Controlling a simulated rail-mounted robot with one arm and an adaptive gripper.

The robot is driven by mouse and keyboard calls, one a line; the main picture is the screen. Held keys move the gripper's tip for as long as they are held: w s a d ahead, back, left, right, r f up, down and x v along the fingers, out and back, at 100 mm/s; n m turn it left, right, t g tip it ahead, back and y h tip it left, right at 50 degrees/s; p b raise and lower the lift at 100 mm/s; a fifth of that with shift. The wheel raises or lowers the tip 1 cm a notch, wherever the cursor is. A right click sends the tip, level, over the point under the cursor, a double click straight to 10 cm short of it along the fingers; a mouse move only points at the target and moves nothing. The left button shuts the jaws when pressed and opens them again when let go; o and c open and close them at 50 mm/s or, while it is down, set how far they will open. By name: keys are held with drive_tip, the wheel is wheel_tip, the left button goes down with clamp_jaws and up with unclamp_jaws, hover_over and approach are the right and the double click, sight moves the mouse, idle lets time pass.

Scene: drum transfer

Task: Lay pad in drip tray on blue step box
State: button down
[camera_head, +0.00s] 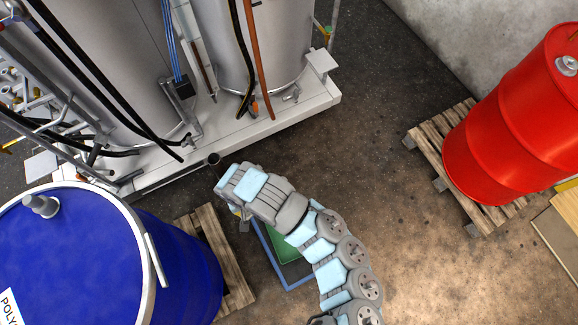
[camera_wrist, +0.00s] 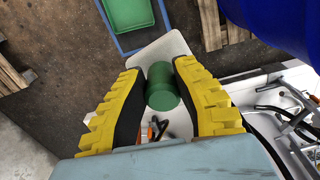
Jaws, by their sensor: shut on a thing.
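My gripper (camera_wrist: 160,75) has yellow fingers with black pads, shut on a green cylinder (camera_wrist: 163,90) in the wrist view. A pale flat pad (camera_wrist: 172,48) lies just beyond the cylinder, which looks like its grip. The green drip tray (camera_wrist: 125,12) is at the top of that view, inside the blue edge of the step box (camera_wrist: 150,39). In the head view the green tray (camera_head: 285,246) and blue step box (camera_head: 300,284) are partly hidden under my arm. The fingers and pad are hidden there by the wrist, which is up and left of the tray.
A blue drum (camera_head: 95,260) stands at left, with a wooden pallet (camera_head: 212,225) by it. A red drum (camera_head: 515,120) stands on a pallet (camera_head: 428,150) at right. White machinery (camera_head: 250,130) fills the upper left. The floor between tray and red drum is clear.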

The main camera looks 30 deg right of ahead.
drive_tip(key=s+f+m+b, duration=0.1)
drive_tip(key=s+f+b, duration=0.4)
drive_tip(key=f+b, duration=0.45)
drive_tip(key=s+f+m+b, duration=0.2)
drive_tip(key=s+f+b, duration=0.4)
drive_tip(key=f, duration=0.7)
drive_tip(key=s+f+m+b, duration=0.1)
drive_tip(key=s+f+b, duration=0.4)
drive_tip(key=f+b, duration=0.5)
drive_tip(key=w+d+f, duration=0.2)
drive_tip(key=d+f, duration=0.1)
drive_tip(key=w+d+f+b, duration=0.1)
drive_tip(key=w+d+f, duration=0.2)
drive_tip(key=f, duration=0.1)
drive_tip(key=w+d+f+b, duration=0.1)
drive_tip(key=w+d+f, duration=0.2)
drive_tip(key=d+f, duration=0.1)
drive_tip(key=shift+d+f, duration=0.1)
drive_tip(key=shift+f, duration=0.05)
drive_tip(key=shift+f+b, duration=1.2)
drive_tip(key=shift+f, duration=0.35)
drive_tip(key=shift+f, duration=0.15)
drive_tip(key=c, duration=1)
unclamp_jaws()
drive_tip(key=shift+o, duration=0.2)
drive_tip(key=shift+d, duration=0.1)
